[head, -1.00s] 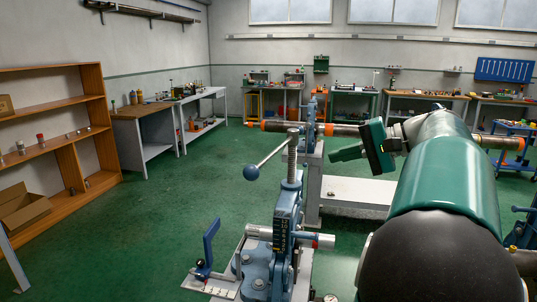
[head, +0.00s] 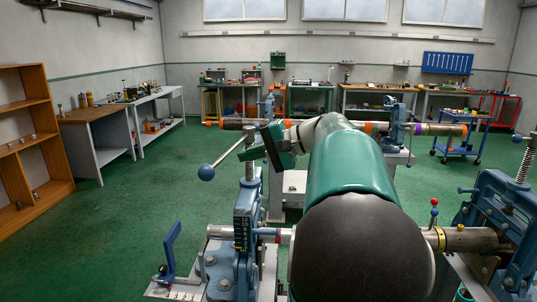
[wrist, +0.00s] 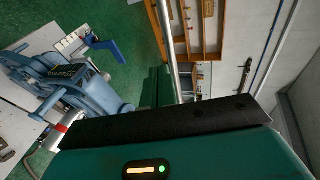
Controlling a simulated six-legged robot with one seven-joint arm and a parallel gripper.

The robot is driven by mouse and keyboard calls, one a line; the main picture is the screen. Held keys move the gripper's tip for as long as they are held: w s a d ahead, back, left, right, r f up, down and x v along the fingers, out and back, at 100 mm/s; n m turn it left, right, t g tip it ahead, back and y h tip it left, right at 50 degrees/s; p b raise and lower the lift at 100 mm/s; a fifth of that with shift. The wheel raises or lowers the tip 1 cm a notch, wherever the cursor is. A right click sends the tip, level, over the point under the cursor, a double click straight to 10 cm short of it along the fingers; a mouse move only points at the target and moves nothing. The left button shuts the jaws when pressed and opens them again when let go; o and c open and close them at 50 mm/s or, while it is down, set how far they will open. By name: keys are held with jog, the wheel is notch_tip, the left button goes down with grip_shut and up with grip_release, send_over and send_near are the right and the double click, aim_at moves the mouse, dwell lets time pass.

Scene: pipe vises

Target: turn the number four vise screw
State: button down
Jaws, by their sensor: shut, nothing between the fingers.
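The nearest vise (head: 243,225) is blue and stands at the left front in the head view. Its upright threaded screw (head: 252,172) rises from the top, with a slanted bar handle ending in a blue ball (head: 206,173). No number is legible on it. My gripper (head: 250,153) is shut and empty, pointing left beside the top of the screw; whether it touches the handle cannot be told. In the wrist view the green fingers (wrist: 157,88) are close together, with a pale metal bar (wrist: 164,35) beyond them and the blue vise (wrist: 85,85) at left.
Another blue vise (head: 505,225) holds a pipe (head: 465,239) at the right front. Farther vises hold a long pipe (head: 445,129) across the middle. A wooden shelf (head: 35,140) and workbenches (head: 95,125) line the walls. Green floor (head: 120,215) is free at left.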

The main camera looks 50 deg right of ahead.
jog(key=shift+w+a+r, duration=0.2)
jog(key=shift+w+a, duration=0.2)
jog(key=shift+w, duration=0.35)
